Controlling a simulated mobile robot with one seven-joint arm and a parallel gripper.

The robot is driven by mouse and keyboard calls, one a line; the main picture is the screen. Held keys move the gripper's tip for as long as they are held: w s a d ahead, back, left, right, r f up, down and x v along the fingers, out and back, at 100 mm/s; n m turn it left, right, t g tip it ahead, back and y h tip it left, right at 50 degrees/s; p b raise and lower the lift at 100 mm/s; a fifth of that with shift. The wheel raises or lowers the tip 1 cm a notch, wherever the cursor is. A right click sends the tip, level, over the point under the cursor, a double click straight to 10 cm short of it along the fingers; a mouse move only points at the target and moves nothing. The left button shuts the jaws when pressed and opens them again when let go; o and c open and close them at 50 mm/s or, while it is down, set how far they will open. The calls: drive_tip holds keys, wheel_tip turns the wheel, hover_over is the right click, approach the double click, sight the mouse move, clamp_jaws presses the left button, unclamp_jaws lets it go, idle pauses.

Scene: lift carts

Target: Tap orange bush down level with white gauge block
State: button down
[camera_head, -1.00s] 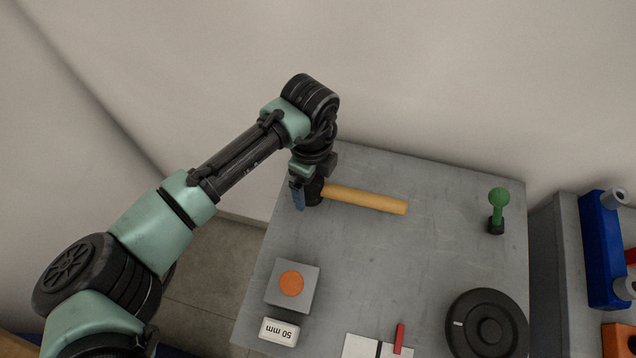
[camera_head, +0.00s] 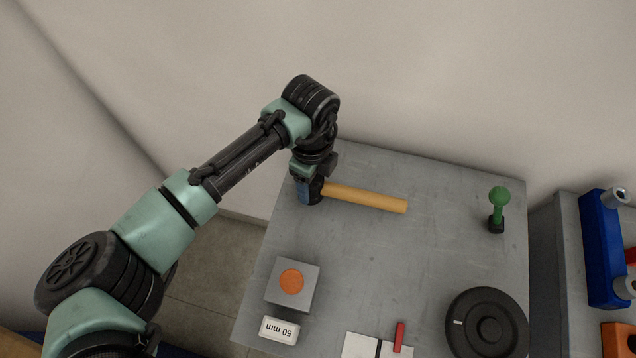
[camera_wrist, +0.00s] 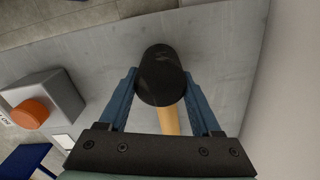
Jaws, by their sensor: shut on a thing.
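The orange bush (camera_head: 292,281) sits in a grey block near the table's front left. In the wrist view the bush (camera_wrist: 31,113) stands out above the top of its block (camera_wrist: 58,95). The white gauge block (camera_head: 279,331), marked 50 mm, lies just in front of the grey block. A mallet with a black head (camera_wrist: 161,77) and a wooden handle (camera_head: 366,198) is at the table's back left. My gripper (camera_head: 309,190) is shut on the mallet's head, with a blue finger on each side. The handle points right in the head view.
A green knob on a black base (camera_head: 497,208) stands at the back right. A black round dial (camera_head: 487,323) is at the front right. A white plate with a red piece (camera_head: 400,337) lies at the front middle. The table's centre is clear.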

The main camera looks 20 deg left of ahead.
drive_tip(key=shift+r, duration=0.1)
wheel_tip(320, 180, up, 10)
drive_tip(key=shift+f+b, duration=0.1)
drive_tip(key=shift+b, duration=0.4)
